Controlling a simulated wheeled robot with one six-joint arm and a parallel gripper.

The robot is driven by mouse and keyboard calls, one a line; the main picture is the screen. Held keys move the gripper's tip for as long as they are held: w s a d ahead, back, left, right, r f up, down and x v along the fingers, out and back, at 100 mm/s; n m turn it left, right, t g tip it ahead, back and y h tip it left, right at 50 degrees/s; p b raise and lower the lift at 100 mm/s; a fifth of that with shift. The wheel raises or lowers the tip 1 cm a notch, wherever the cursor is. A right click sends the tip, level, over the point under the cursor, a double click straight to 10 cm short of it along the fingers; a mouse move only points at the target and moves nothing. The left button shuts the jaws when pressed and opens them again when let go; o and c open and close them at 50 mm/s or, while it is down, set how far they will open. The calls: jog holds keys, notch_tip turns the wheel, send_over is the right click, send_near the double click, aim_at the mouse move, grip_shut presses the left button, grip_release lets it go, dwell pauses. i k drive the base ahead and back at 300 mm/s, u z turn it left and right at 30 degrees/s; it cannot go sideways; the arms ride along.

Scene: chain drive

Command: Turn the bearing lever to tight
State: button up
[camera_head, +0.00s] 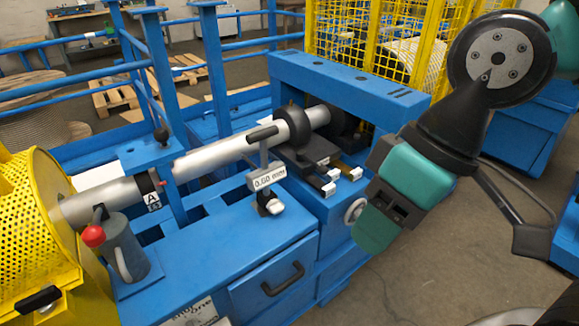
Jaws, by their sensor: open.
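A lever with a red ball knob (93,236) stands on a grey upright housing (122,250) at the left. A black-handled lever (262,134) rises beside the silver shaft (225,151), behind a small "0.00 mm" display (267,177). A black round bearing block (294,126) surrounds the shaft near its right end. I cannot tell which lever is the bearing lever; no tight mark is readable. My gripper (388,208), with teal parts, is at the right, in front of the blue frame. It is open and holds nothing visible. It appears apart from both levers.
A yellow perforated guard (45,240) covers the left end of the shaft. A blue overhead frame (345,77) spans the shaft's right end. Blue posts and rails (210,60) stand behind. A blue drawer with a black handle (283,280) faces the front.

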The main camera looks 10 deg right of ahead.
aim_at(300, 157)
jog(key=u, duration=0.15)
jog(key=i, duration=0.85)
jog(key=z, duration=0.35)
